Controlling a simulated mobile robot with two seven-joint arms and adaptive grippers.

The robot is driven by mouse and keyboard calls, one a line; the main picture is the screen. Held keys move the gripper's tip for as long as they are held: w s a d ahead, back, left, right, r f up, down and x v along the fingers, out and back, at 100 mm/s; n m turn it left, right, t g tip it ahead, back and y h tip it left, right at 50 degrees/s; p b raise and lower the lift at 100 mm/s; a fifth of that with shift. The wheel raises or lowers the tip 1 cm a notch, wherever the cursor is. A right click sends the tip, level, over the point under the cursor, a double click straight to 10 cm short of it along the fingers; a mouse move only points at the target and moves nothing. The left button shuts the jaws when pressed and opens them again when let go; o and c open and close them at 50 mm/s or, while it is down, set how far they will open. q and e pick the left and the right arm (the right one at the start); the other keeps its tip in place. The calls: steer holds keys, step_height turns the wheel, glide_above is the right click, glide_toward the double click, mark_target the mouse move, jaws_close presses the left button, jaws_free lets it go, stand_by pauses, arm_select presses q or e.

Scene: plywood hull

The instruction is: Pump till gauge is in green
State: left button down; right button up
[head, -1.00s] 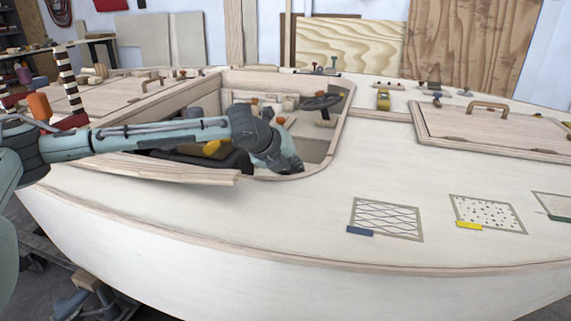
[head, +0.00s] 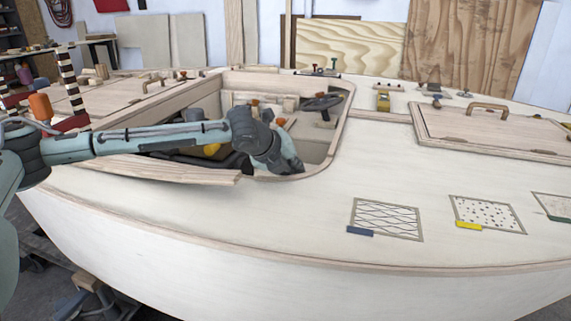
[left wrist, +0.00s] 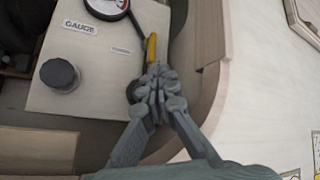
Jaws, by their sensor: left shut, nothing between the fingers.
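In the left wrist view a round gauge (left wrist: 107,5) is cut off by the top edge, beside a panel label reading GAUGE (left wrist: 79,27). Its white face shows some red, but the needle reading cannot be told. A yellow bar (left wrist: 151,48) stands just beyond my left gripper (left wrist: 154,72). My left gripper is shut and empty, its fingertips close to the bar's near end; whether they touch cannot be told. A dark round part shows partly behind the fingers. In the head view my left wrist reaches into the hull's cockpit, and the fingertips are hidden. My right gripper is not in view.
A black knob (left wrist: 60,75) sits on the panel left of the fingers. The curved cockpit rim (head: 325,160) runs close beside my wrist. The deck holds a hatch (head: 490,130) and patterned patches (head: 386,219).

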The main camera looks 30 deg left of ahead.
arm_select(q)
steer(key=shift+s+d+f, duration=0.15)
steer(key=shift+f, duration=0.4)
steer(key=shift+s+d+f, duration=0.1)
steer(key=shift+f, duration=0.45)
steer(key=shift+s+d+f, duration=0.15)
steer(key=shift+f, duration=0.4)
steer(key=shift+d+r+p, duration=0.15)
steer(key=shift+r+p, duration=1.15)
steer(key=shift+p, duration=1.25)
steer(key=shift+r, duration=0.15)
step_height(320, 180, up, 6)
steer(key=shift+f, duration=0.25)
steer(key=shift+a+r, duration=0.25)
steer(key=shift+r, duration=0.3)
steer(key=shift+w, duration=0.1)
